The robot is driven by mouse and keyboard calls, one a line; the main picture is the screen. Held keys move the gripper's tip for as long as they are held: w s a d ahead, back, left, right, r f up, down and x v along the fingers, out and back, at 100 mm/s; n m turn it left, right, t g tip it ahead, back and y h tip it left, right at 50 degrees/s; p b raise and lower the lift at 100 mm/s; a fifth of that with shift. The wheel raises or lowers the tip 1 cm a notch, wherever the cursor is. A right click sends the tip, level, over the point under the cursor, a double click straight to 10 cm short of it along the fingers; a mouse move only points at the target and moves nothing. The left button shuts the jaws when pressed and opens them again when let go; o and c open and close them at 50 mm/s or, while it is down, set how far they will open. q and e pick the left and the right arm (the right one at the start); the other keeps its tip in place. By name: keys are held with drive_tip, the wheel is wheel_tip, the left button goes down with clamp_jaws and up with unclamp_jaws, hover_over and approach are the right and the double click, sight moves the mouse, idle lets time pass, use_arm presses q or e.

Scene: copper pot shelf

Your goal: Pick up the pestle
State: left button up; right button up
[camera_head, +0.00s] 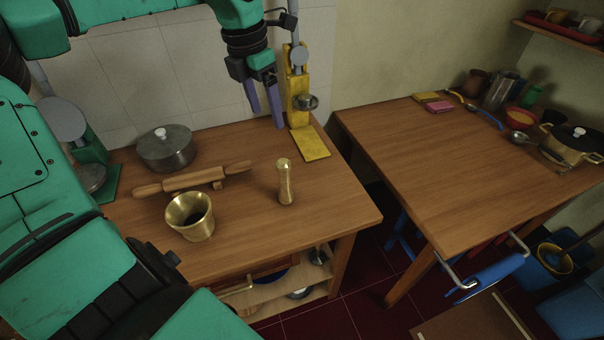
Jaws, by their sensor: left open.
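The pestle (285,184) is a brass-coloured piece with a rounded top, standing upright on the wooden table (330,205) near its right side. A brass mortar (192,222) with a flared rim stands to its left and nearer to me. My left gripper (266,117) hangs from the arm at the top, fingers pointing down, open and empty. In the picture it is above the pestle and apart from it. My right gripper is not in view.
A rolling pin (190,180) on a rest and a lidded pot (166,150) are left of the pestle. A yellow stand (299,95) rises close beside my left gripper. A second table (430,165) stands right, across a gap. The tabletop around the pestle is clear.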

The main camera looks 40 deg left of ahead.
use_arm(q)
wheel_tip(320, 180, down, 4)
drive_tip(key=b, duration=0.5)
hover_over(286, 174)
drive_tip(key=s+a, duration=0.1)
drive_tip(key=a, duration=0.1)
wheel_tip(286, 174, down, 9)
drive_tip(key=shift+f, duration=0.15)
drive_tip(key=f, duration=0.2)
drive_tip(key=w+f, duration=0.1)
drive_tip(key=f, duration=0.2)
drive_tip(key=w+f+p, duration=0.1)
drive_tip(key=f, duration=0.1)
drive_tip(key=shift+w+d+f, duration=0.15)
drive_tip(key=shift+d, duration=0.15)
drive_tip(key=shift+w+f, duration=0.15)
drive_tip(key=shift+f, duration=0.25)
drive_tip(key=shift+r, duration=0.1)
clamp_jaws()
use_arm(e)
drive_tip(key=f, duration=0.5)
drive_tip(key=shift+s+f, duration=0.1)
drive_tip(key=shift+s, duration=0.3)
